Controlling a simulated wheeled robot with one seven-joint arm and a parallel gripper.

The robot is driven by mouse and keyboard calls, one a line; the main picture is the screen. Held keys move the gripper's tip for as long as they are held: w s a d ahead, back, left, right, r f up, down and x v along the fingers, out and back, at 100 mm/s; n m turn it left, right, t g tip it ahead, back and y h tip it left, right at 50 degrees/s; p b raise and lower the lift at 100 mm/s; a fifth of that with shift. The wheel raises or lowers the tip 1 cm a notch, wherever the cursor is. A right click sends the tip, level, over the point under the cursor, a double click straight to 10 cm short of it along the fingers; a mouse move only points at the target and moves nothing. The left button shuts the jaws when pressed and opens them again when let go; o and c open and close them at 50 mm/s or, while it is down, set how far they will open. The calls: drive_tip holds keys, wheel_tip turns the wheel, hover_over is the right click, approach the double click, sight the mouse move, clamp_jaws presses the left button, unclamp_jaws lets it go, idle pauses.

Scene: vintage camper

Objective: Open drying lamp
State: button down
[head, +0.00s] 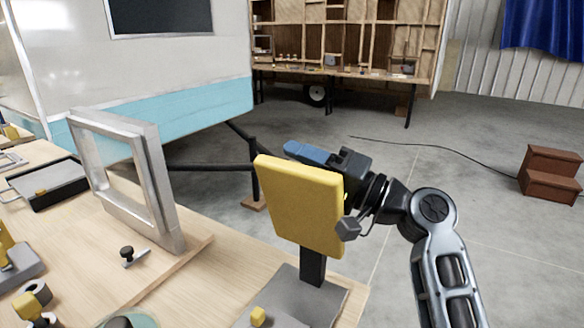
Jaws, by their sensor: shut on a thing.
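The drying lamp appears to be the yellow panel (300,205) on a short dark post above a grey base (290,295), at the table's right corner. The panel stands nearly upright, tilted slightly, with a broad flat face showing. My gripper (346,198) reaches in from the right and is shut on the lamp at the panel's right edge. The panel hides part of the gripper, so the exact place of contact is not clear. A small yellow knob (258,317) sits on the base.
A metal window frame (165,190) stands upright on the wooden table (215,275). A black-handled clamp (128,253) lies before it. A dark tray (48,185) is at left. The camper (190,90) is behind.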

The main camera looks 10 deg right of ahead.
sight(340, 178)
drive_tip(key=shift+w+d+m, duration=0.3)
drive_tip(key=shift+w+d, duration=0.05)
drive_tip(key=c, duration=0.7)
unclamp_jaws()
drive_tip(key=shift+c, duration=0.2)
drive_tip(key=b+v, duration=0.2)
drive_tip(key=v, duration=0.5)
drive_tip(key=shift+s+d, duration=0.25)
drive_tip(key=shift+s, duration=0.05)
drive_tip(key=shift+f, duration=0.1)
